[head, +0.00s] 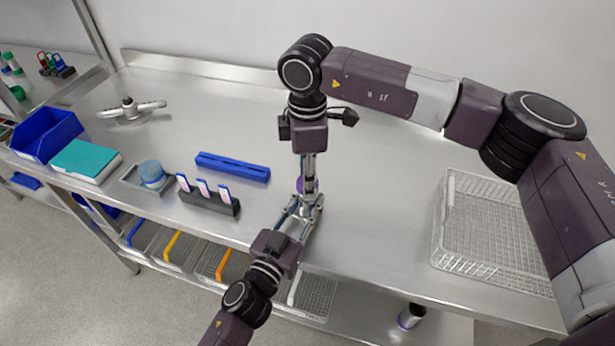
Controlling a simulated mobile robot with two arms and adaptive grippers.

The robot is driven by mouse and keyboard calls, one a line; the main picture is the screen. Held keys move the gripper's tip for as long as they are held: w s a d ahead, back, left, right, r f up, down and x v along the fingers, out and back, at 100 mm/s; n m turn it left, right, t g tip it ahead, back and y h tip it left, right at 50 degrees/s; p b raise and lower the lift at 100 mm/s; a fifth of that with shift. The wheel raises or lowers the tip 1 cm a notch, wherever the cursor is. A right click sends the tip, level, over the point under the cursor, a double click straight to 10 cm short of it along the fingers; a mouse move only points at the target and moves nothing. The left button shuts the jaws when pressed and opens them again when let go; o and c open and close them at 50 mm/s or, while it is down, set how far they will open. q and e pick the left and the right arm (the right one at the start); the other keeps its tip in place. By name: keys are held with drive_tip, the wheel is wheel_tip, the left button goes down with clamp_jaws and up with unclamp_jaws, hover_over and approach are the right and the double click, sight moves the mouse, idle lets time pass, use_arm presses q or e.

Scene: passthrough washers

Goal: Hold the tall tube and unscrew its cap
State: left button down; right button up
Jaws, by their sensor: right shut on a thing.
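My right gripper (308,184) comes down from above and is shut on the purple cap (299,185), which is mostly hidden by the fingers. My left gripper (306,207) comes up from the lower left, with its fingertips just below the cap, where the tall tube would be. The tube's body is hidden by the two grippers, so I cannot tell whether the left fingers touch it or how far apart they are.
A wire basket (447,222) stands at right on the steel bench (370,235). A blue slotted block (233,167), a dark rack (207,202) with white tags, a blue round item (152,172), a teal box (84,160) and a blue bin (45,135) lie left. The bench behind is mostly clear.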

drive_tip(key=n, duration=1.1)
drive_tip(key=shift+n, duration=0.4)
drive_tip(key=n, duration=0.3)
drive_tip(key=shift+r+n, duration=0.1)
drive_tip(key=shift+n, duration=0.3)
drive_tip(key=n, duration=0.5)
drive_tip(key=shift+n, duration=0.3)
drive_tip(key=n, duration=0.3)
drive_tip(key=shift+w+n, duration=0.1)
drive_tip(key=shift+n, duration=0.2)
drive_tip(key=n, duration=0.3)
drive_tip(key=shift+n, duration=0.4)
drive_tip(key=n, duration=0.3)
drive_tip(key=shift+n, duration=0.4)
drive_tip(key=n, duration=0.3)
drive_tip(key=shift+n, duration=0.3)
drive_tip(key=n, duration=0.3)
drive_tip(key=shift+n, duration=0.4)
drive_tip(key=n, duration=0.3)
drive_tip(key=shift+n, duration=0.4)
drive_tip(key=n, duration=0.3)
drive_tip(key=shift+r+n, duration=0.1)
drive_tip(key=shift+n, duration=0.2)
drive_tip(key=n, duration=0.3)
drive_tip(key=shift+n, duration=0.4)
drive_tip(key=n, duration=1.1)
